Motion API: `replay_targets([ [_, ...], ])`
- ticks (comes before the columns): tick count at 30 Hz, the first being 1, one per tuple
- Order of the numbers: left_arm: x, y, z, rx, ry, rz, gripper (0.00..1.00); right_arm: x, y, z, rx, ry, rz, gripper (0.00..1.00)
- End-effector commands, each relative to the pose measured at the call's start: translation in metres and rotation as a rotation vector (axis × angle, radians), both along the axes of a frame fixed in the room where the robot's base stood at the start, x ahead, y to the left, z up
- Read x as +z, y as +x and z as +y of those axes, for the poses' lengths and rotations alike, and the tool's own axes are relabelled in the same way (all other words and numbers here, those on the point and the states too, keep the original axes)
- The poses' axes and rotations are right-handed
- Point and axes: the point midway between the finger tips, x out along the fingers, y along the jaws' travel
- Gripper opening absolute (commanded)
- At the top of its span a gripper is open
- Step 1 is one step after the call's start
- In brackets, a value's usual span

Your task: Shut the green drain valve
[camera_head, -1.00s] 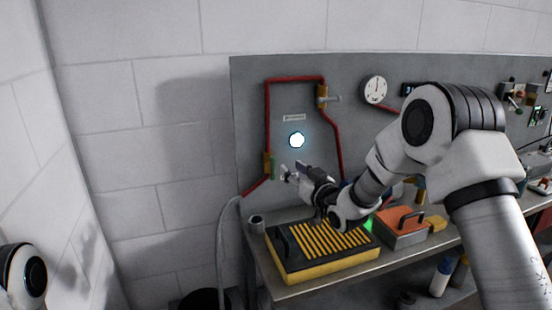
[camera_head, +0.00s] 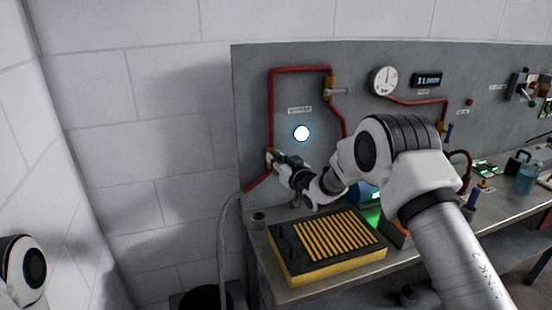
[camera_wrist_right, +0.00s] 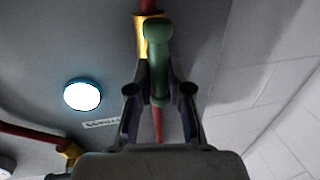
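The green drain valve handle (camera_wrist_right: 158,62) shows in the right wrist view, attached at a brass valve body on a red pipe. It stands between the two fingers of my right gripper (camera_wrist_right: 159,85). The fingers are apart, one on each side of the handle, and I see no firm contact. In the head view my right gripper (camera_head: 279,160) is at the brass fitting on the lower left of the red pipe (camera_head: 271,110), and it mostly hides the handle. My left gripper is out of view; only part of my left arm shows at the left edge.
A yellow-and-black case (camera_head: 330,248) lies on the bench (camera_head: 300,291) below my right arm. A gauge (camera_head: 383,81) and a glowing round light (camera_head: 301,133) are on the grey panel (camera_head: 250,75).

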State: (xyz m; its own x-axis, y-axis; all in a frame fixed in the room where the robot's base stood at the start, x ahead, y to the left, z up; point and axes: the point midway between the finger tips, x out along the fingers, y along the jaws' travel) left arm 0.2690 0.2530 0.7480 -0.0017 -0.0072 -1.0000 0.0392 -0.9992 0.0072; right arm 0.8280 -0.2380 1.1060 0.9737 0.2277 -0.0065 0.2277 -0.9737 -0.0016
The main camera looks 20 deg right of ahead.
Motion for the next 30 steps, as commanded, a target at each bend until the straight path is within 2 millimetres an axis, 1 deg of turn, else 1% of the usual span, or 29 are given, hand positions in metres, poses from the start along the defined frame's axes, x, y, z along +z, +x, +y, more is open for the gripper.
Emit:
replay_targets([
  [1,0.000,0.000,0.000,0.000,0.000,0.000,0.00,0.003,0.001,0.001,0.001,0.000,-0.007,0.00],
  [8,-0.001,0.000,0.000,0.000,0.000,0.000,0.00,0.004,0.001,0.000,0.001,0.009,-0.009,0.00],
  [14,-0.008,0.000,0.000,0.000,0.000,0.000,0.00,0.004,0.001,-0.001,0.001,0.065,-0.010,0.00],
  [20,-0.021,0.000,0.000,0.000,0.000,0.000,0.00,0.004,0.001,-0.004,0.000,0.185,-0.010,0.00],
  [30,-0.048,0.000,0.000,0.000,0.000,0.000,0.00,0.003,0.002,-0.011,0.000,0.492,-0.003,0.00],
])
